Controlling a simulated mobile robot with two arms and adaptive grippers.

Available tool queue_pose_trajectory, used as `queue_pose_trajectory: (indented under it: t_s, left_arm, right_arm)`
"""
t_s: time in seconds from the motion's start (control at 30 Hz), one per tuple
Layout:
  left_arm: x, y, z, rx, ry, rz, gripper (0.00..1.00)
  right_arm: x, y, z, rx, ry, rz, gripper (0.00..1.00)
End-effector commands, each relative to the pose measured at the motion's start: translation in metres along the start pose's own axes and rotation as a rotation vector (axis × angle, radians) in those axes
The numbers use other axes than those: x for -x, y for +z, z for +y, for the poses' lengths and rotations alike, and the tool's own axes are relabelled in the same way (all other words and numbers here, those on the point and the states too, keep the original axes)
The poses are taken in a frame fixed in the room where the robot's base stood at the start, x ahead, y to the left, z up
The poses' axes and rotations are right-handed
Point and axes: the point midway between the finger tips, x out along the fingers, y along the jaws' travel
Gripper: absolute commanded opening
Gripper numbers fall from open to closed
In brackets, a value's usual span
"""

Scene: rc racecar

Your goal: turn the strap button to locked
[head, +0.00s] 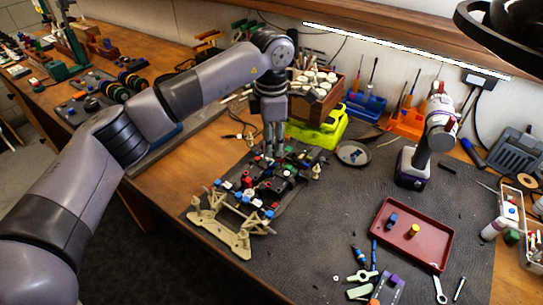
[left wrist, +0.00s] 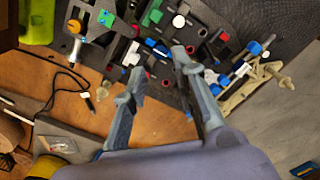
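The racecar chassis (head: 232,232) lies on the dark mat, with beige end parts and black, red, blue and white parts along its middle. It also shows in the left wrist view (left wrist: 250,88), across the top. My left gripper (head: 273,152) points down over the chassis's far end in the head view. In the left wrist view my left gripper (left wrist: 160,66) has its two fingers apart with nothing held between them, near the chassis's black parts. Contact cannot be told. I cannot single out the strap button or its setting. My right gripper is out of view.
A yellow-green car body (head: 320,131) stands behind the chassis. A small round dish (head: 353,153), a cordless drill (head: 418,160) and a red tray (head: 411,244) are to the right. A black cable (left wrist: 75,80) lies on the wood. Bare mat lies between chassis and tray.

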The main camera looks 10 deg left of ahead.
Motion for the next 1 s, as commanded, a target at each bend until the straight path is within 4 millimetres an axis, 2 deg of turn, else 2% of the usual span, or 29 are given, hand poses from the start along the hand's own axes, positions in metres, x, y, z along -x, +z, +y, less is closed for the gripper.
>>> queue_pose_trajectory:
  t_s: [0.2, 0.4, 0.73, 1.0]
  left_arm:
    - [-0.041, -0.001, -0.001, 0.0, -0.003, 0.002, 0.26]
    - [-0.06, 0.0, 0.0, 0.0, -0.001, 0.0, 0.26]
    - [-0.064, 0.0, 0.0, 0.0, 0.001, 0.0, 0.26]
    - [-0.064, 0.0, 0.0, 0.0, 0.0, -0.001, 0.09]
  right_arm:
    - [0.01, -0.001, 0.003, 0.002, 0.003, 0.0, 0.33]
    - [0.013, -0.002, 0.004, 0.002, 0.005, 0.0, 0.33]
    - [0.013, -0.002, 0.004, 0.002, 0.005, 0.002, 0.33]
    - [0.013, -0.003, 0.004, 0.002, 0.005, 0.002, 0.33]
